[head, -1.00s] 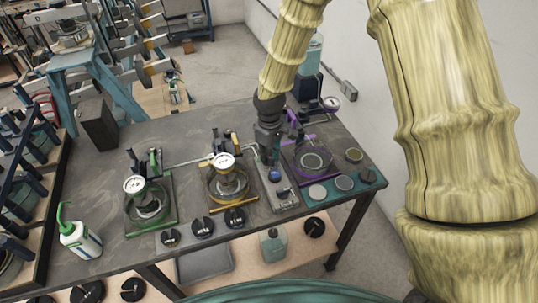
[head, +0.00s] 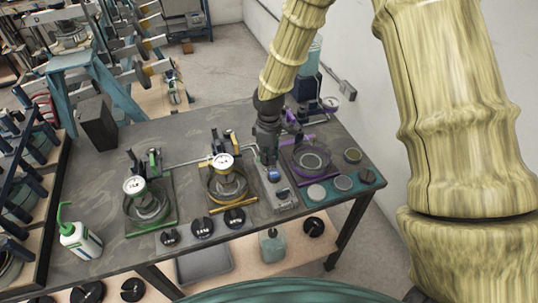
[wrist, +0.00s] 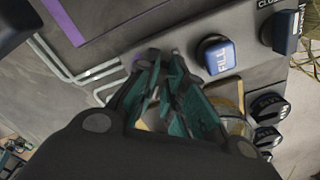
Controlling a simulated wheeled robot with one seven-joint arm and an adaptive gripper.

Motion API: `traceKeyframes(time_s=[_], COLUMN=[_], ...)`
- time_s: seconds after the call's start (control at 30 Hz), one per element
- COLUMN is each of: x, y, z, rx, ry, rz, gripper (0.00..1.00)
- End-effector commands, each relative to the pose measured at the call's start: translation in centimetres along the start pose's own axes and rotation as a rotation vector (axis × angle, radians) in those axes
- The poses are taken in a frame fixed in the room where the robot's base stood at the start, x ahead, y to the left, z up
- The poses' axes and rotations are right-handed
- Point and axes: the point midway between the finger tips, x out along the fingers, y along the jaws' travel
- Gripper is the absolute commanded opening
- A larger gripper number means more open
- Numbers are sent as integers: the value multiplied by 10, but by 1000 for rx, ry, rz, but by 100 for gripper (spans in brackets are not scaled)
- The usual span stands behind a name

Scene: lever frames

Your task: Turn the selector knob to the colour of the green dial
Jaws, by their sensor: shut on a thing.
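The panel (head: 285,200) stands between the yellow and purple stations. My gripper (head: 268,158) points down at its far end. In the wrist view my teal-padded fingers (wrist: 165,62) are closed together over the panel, beside the blue FILL button (wrist: 215,55). They are shut on the selector knob, which they mostly hide; its pointing direction cannot be told. A purple mark (wrist: 140,62) shows beside the fingertips. The green dial (head: 134,185) is a white-faced gauge on the green-framed station at left.
The yellow station's gauge (head: 223,161) is just left of my gripper, and the purple-framed station (head: 312,160) is just right. Black knobs (head: 203,227) line the front edge. A green-capped bottle (head: 80,240) stands at left. Grey pipes run behind the panel.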

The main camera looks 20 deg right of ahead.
Motion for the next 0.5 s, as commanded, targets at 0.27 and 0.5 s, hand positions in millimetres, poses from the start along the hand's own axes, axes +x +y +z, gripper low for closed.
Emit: traceKeyframes(time_s=[0.27, 0.5], x=[0, -1], y=[0, 0], z=[0, 0], rx=[1, 1], ry=[0, 1], rz=[1, 1], gripper=[32, 32])
